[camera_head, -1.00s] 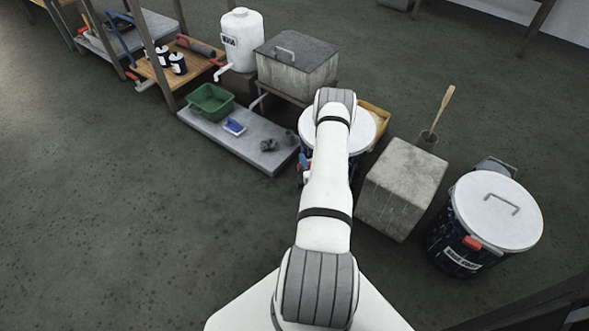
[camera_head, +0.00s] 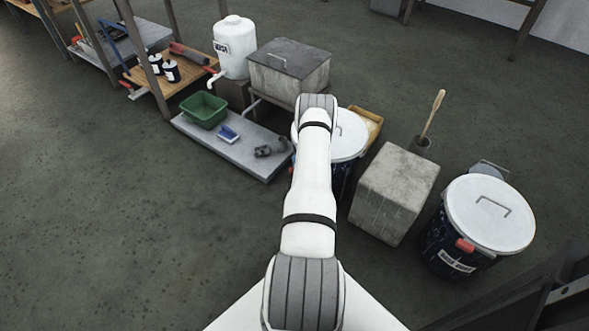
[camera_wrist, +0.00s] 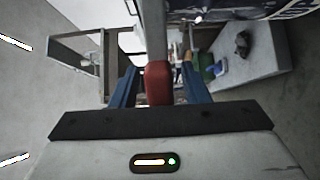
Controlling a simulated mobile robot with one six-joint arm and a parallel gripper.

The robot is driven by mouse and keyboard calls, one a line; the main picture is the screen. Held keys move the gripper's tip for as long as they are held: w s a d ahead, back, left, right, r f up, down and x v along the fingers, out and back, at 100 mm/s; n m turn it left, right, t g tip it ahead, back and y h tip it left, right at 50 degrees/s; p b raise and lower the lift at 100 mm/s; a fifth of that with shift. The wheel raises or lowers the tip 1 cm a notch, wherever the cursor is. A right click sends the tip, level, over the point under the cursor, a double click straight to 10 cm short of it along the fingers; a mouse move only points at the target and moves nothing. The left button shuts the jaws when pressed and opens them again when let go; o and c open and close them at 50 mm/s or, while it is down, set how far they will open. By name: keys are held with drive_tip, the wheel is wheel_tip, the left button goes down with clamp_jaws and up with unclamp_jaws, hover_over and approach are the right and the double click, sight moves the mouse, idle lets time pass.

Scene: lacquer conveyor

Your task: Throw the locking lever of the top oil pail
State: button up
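The pail at my arm, with a white lid (camera_head: 350,135) and a dark blue body, is partly hidden behind my arm in the head view. Its dark side (camera_wrist: 240,14) fills the top right of the wrist view. The locking lever, a grey strip with a red grip (camera_wrist: 158,84), stands between the two blue fingers of my gripper (camera_wrist: 159,74) in the wrist view. The fingers look open, with a narrow gap on each side of the red grip. In the head view my arm mostly hides the gripper and lever.
A concrete block (camera_head: 394,194) stands right of the pail. A second lidded pail (camera_head: 490,213) with a red lever grip stands further right. A low grey slab (camera_head: 232,146) with a green bin (camera_head: 204,108) lies left. The floor at the front left is clear.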

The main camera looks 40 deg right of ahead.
drive_tip(key=shift+s+a, duration=0.1)
drive_tip(key=shift+s, duration=0.05)
drive_tip(key=p+v, duration=0.3)
drive_tip(key=v, duration=0.4)
drive_tip(key=shift+s, duration=0.25)
drive_tip(key=shift+a, duration=0.15)
drive_tip(key=shift+c, duration=0.3)
